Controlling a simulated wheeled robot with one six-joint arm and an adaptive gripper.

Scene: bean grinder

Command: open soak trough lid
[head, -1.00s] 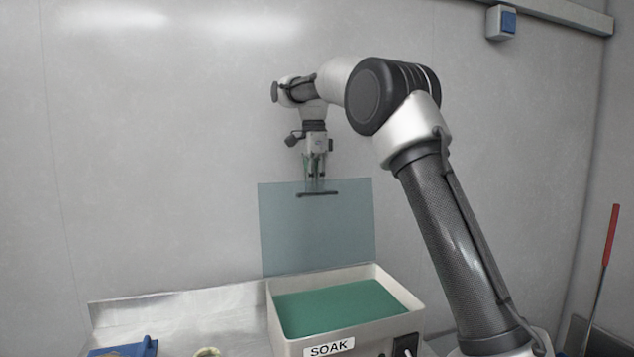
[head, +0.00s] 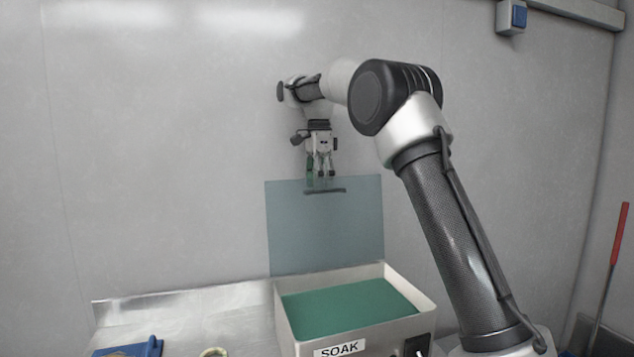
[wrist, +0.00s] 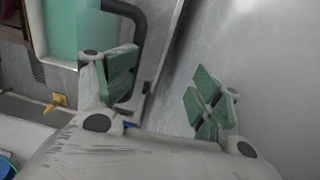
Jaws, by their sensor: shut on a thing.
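The soak trough lid (head: 325,235) is a translucent blue-grey sheet. In the head view it stands nearly upright at the back of the trough, with a dark bar handle (head: 325,191) near its top edge. The soak trough (head: 430,309), a pale box with a SOAK label (head: 340,349), is uncovered and shows a green surface inside. The exact contact is hard to see.
A metal worktop (head: 185,318) lies left of the trough, with a blue object (head: 135,350) and a small round item (head: 213,352) at its front. A plain wall is close behind the lid. A red-handled tool (head: 620,235) leans at the far right.

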